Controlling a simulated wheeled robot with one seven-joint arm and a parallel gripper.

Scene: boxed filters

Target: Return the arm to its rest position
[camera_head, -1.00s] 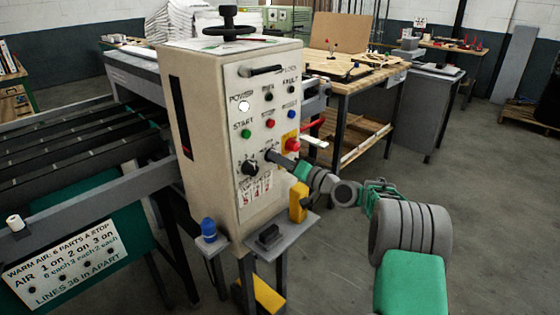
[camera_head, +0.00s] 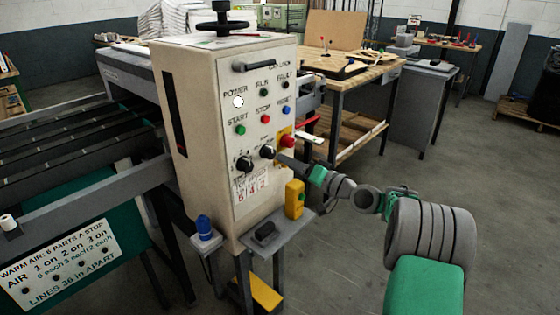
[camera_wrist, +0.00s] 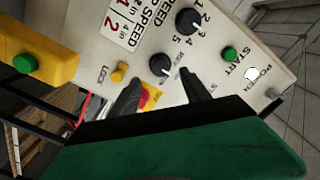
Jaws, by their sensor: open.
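My arm reaches from the lower right to the control panel (camera_head: 250,130) of a cream cabinet. My gripper (camera_head: 279,157) is just in front of the right-hand black knob (camera_head: 267,152), close to the panel face. In the wrist view my gripper (camera_wrist: 160,88) is open, with its two dark fingers apart and nothing between them. The black knob (camera_wrist: 160,65) shows just beyond the fingertips, in line with the gap. A second black knob (camera_wrist: 189,21) is farther up the panel. A small gap seems to separate the fingers from the knob.
A yellow box with a green button (camera_wrist: 25,63) stands near the gripper; the yellow box (camera_head: 294,199) sits on a small shelf below. A red button (camera_head: 287,141) is right above the gripper. A workbench (camera_head: 350,68) stands behind. Floor at right is open.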

